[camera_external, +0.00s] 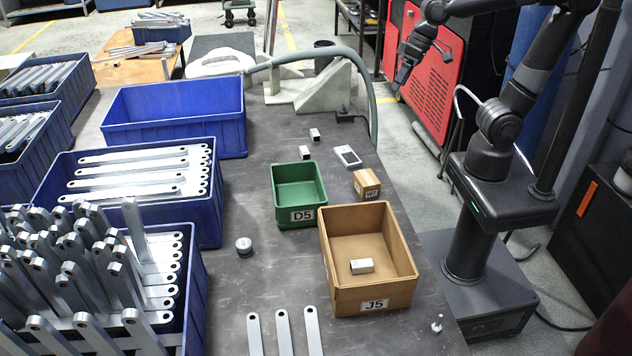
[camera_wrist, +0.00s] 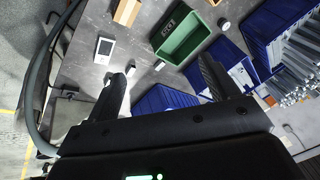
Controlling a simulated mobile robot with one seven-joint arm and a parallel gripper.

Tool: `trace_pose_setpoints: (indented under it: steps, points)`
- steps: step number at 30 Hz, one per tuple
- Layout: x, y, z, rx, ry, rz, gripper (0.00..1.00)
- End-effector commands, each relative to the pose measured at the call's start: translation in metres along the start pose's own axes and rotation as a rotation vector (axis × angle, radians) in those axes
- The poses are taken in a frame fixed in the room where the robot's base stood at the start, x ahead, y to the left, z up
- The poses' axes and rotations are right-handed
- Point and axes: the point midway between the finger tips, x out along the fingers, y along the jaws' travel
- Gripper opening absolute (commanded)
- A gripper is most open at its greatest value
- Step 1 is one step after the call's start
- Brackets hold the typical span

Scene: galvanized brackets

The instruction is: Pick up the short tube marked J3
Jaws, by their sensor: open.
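Short pale tubes with dark open ends show in the external view. One tube (camera_external: 315,134) and another tube (camera_external: 304,152) stand apart on the grey table, behind the green bin. A third short pale piece (camera_external: 361,266) lies inside the cardboard-brown bin marked J5 (camera_external: 374,305). I cannot read a J3 mark on any of them. My gripper (camera_external: 407,70) is raised above the floor beyond the table's right edge, away from the tubes. In the wrist view my gripper (camera_wrist: 164,70) has its fingers wide apart and is empty.
The green bin marked D5 (camera_external: 300,216), a small cardboard box (camera_external: 367,184) and a white device (camera_external: 348,156) are near the tubes. A grey hose (camera_external: 369,85) arches over the table's back right. Blue bins (camera_external: 176,142) of metal bars fill the left.

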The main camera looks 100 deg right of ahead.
Motion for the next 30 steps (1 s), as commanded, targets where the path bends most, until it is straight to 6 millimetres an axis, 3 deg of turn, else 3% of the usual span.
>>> trace_pose_setpoints:
  steps: [1, 8, 14, 21, 30]
  points:
    - [0.007, 0.002, -0.017, 0.091, -0.018, 0.007, 0.80]
    - [0.038, 0.019, -0.085, 0.509, -0.065, 0.042, 0.80]
    - [0.075, 0.048, -0.142, 0.867, -0.084, 0.093, 0.80]
    - [0.126, 0.097, -0.201, 1.283, -0.077, 0.173, 0.80]
    - [0.200, 0.179, -0.256, 1.777, -0.012, 0.291, 0.80]
